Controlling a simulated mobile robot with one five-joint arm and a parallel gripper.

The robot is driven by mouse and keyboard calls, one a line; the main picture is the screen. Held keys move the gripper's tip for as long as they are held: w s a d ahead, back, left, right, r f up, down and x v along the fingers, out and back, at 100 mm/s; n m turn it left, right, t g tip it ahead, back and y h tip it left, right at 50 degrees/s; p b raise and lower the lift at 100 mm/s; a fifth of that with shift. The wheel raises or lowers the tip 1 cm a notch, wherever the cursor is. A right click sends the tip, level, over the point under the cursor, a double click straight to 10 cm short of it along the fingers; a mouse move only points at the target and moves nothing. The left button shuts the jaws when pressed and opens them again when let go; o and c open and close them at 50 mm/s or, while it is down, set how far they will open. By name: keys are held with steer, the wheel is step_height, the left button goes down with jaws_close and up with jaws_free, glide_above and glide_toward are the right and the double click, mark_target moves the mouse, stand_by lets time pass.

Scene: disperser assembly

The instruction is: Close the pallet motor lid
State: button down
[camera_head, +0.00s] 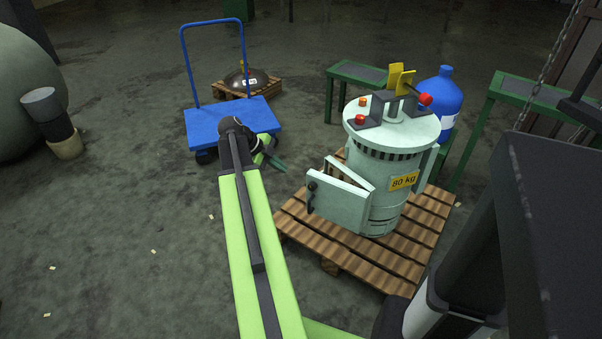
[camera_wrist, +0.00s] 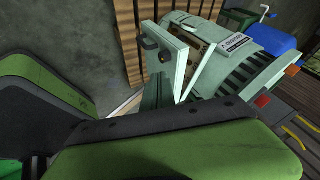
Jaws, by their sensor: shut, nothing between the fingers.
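The pallet motor (camera_head: 375,165) is a pale grey-green cylinder with an "80 kg" label, standing upright on a wooden pallet (camera_head: 430,215). Its boxy lid (camera_head: 338,205) stands swung open on the left side, with a dark handle (camera_head: 312,187) on its outer edge. In the wrist view the open lid (camera_wrist: 168,62) stands apart from the motor body (camera_wrist: 240,65), showing a gap between them. My gripper (camera_head: 270,157) is shut and empty, left of the lid and apart from it in the head view. Its fingertips are partly hidden by my arm.
A blue trolley (camera_head: 232,119) stands behind my gripper. A blue gas bottle (camera_head: 441,95) and green-framed tables (camera_head: 362,73) are behind the motor. A dark domed part (camera_head: 247,80) lies on a small pallet. The floor to the left is mostly clear.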

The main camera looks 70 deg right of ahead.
steer(key=b, duration=0.9)
glide_toward(310, 179)
step_height(310, 179, down, 5)
steer(key=s+a, duration=0.1)
steer(key=a, duration=0.1)
steer(key=shift+s+d+r+p, duration=0.15)
steer(key=shift+s+d+r, duration=0.05)
steer(key=shift+d, duration=0.45)
steer(key=shift+s+d+r+p, duration=0.15)
steer(key=shift+d+r+p, duration=0.1)
steer(key=shift+d, duration=0.35)
steer(key=shift+s+d+r+p, duration=0.1)
steer(key=shift+s+d+r, duration=0.1)
steer(key=shift+d, duration=0.45)
steer(key=s+d+m+g+y, duration=0.1)
steer(key=d+m, duration=0.1)
steer(key=d, duration=0.7)
steer(key=shift+s+d+m, duration=0.25)
steer(key=shift+d+m, duration=0.1)
steer(key=shift+m, duration=0.05)
